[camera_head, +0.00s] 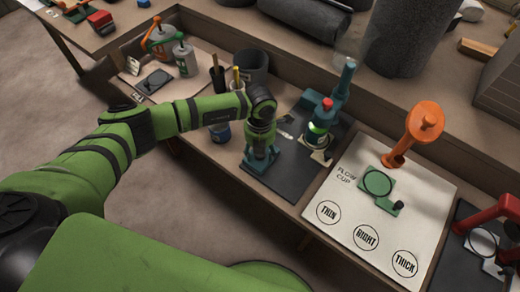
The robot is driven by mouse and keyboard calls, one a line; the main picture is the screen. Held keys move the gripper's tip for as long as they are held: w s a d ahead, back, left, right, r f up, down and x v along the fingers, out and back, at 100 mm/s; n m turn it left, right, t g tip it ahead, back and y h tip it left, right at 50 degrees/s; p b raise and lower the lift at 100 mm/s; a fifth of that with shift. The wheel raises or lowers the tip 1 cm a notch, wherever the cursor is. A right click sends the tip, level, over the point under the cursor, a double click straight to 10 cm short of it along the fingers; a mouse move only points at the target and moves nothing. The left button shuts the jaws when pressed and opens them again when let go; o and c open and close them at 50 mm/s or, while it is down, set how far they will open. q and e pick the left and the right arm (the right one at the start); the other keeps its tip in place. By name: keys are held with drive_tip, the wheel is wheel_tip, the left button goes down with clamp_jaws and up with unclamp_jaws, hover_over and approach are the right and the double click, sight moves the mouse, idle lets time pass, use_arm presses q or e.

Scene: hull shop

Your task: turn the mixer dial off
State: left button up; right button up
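The mixer (319,109) is a teal machine with an upright column, a red knob (327,103) on top and a glowing green ring (317,129) on its body. I cannot tell which of these is the dial. My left gripper (261,160) points down over the bench, left of the mixer and apart from the red knob. Its fingers look spread and I see nothing held between them. The fingertips are small and partly blend with the teal colours around them. My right gripper is not in view.
A white flow cup board (330,230) with an orange stand (414,128) is right of the mixer. A large grey roll (402,38) stands behind. A red tool (495,214) is at far right.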

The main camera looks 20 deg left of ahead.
use_arm(q)
drive_tip(key=shift+r, duration=0.1)
wheel_tip(320, 180, up, 12)
idle(0.5)
